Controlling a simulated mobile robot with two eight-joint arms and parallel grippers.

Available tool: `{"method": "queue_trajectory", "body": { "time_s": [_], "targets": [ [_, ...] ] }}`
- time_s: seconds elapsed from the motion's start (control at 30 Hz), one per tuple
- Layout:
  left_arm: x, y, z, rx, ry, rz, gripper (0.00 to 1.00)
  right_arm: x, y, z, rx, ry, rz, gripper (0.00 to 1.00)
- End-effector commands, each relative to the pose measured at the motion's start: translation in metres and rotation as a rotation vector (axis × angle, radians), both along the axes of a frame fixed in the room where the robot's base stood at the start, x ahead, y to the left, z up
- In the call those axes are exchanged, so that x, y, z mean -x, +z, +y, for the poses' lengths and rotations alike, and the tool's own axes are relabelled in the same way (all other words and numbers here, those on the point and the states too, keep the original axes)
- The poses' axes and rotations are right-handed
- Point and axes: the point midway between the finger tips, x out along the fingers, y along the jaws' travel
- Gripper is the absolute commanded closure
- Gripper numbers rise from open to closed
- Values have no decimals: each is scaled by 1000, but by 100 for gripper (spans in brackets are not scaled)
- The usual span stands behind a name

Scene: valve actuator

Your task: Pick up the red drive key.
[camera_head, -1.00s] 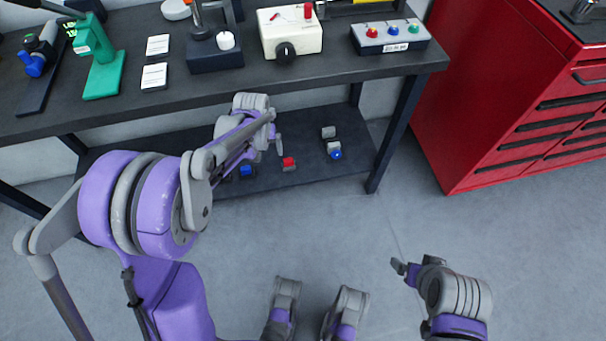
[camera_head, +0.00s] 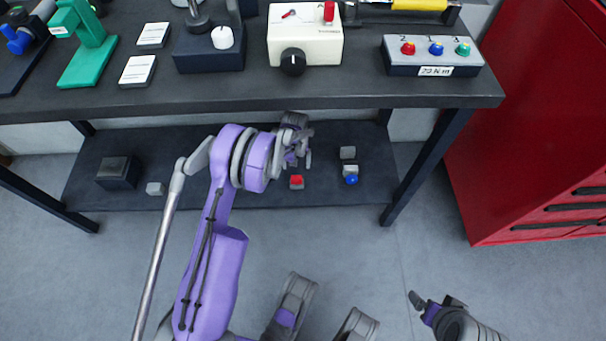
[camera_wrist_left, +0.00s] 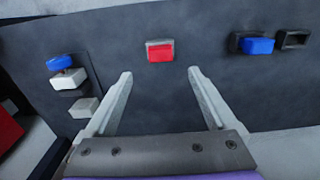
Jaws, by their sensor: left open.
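The red drive key (camera_head: 297,181), a red-topped part with a grey base, is on the dark lower shelf. In the left wrist view the red key (camera_wrist_left: 160,52) is ahead of and between the fingertips, not touching either. My left gripper (camera_head: 304,156) reaches under the bench, just behind the key in the head view. In the left wrist view my left gripper (camera_wrist_left: 160,75) is open, with nothing between its fingers. My right gripper (camera_head: 417,300) is low at the right, away from the shelf; its finger opening is unclear.
A blue-topped part (camera_head: 351,178) and a grey block (camera_head: 348,153) stand right of the key. Another blue part (camera_wrist_left: 257,45) shows in the wrist view. The bench top (camera_head: 350,95) overhangs the shelf (camera_head: 235,200). A bench leg (camera_head: 415,165) and red cabinet (camera_head: 540,130) are at the right.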

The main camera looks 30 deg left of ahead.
Motion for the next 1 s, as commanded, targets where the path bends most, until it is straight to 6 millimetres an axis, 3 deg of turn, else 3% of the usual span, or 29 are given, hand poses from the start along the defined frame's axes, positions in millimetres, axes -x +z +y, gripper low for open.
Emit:
{"method": "queue_trajectory", "body": {
  "time_s": [0.3, 0.53, 0.8, 1.0],
  "targets": [
    [0, -45, 0, 0, 0, 0, 10, -1, -11, 0, 0, 0, 2, 6],
    [-1, -63, 0, -1, 0, -1, 10, -2, -16, 0, 0, 0, 2, 6],
    [-4, -101, 0, -1, 0, -1, 10, -4, -26, 0, 0, 0, 1, 6],
    [-3, -104, 0, -1, 0, -1, 10, -4, -26, 0, 0, 0, 1, 6]
  ]
}}
